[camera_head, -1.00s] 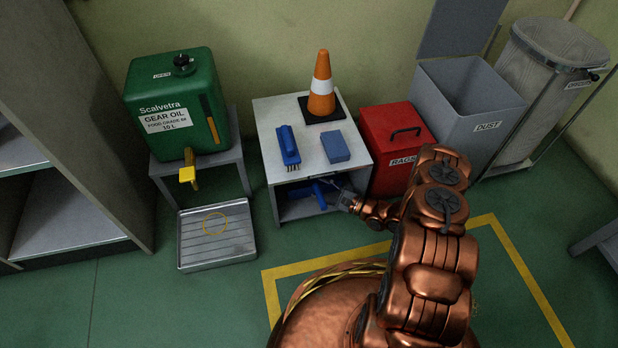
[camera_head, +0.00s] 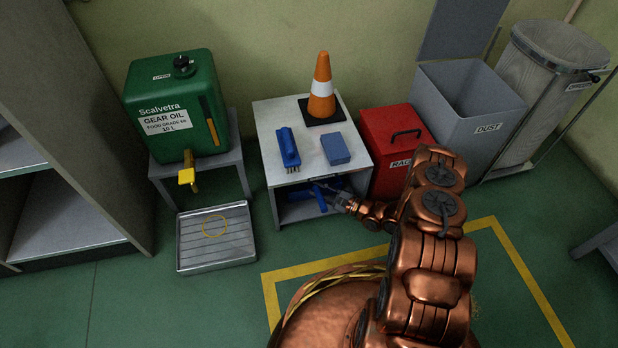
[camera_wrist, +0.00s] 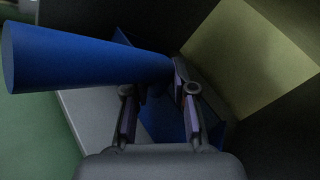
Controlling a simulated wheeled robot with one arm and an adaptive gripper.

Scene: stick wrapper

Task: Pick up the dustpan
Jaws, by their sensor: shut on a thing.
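The blue dustpan (camera_head: 318,194) is on the lower shelf of the small white table, below the tabletop. In the head view only part of it shows, under the table's front edge. My gripper (camera_head: 340,197) reaches in at the shelf's right side. In the wrist view the dustpan's thick round handle (camera_wrist: 75,62) extends to the left. My gripper (camera_wrist: 155,85) is shut on the dustpan near the inner end of this handle. Part of the blue pan shows behind and between the fingers. I cannot tell whether the dustpan touches the shelf.
The white table (camera_head: 305,160) carries a blue brush (camera_head: 288,147), a blue block (camera_head: 335,148) and an orange cone (camera_head: 321,90). A red bin (camera_head: 385,140) stands close on its right. A metal tray (camera_head: 250,262) with a yellow ring lies on the floor left.

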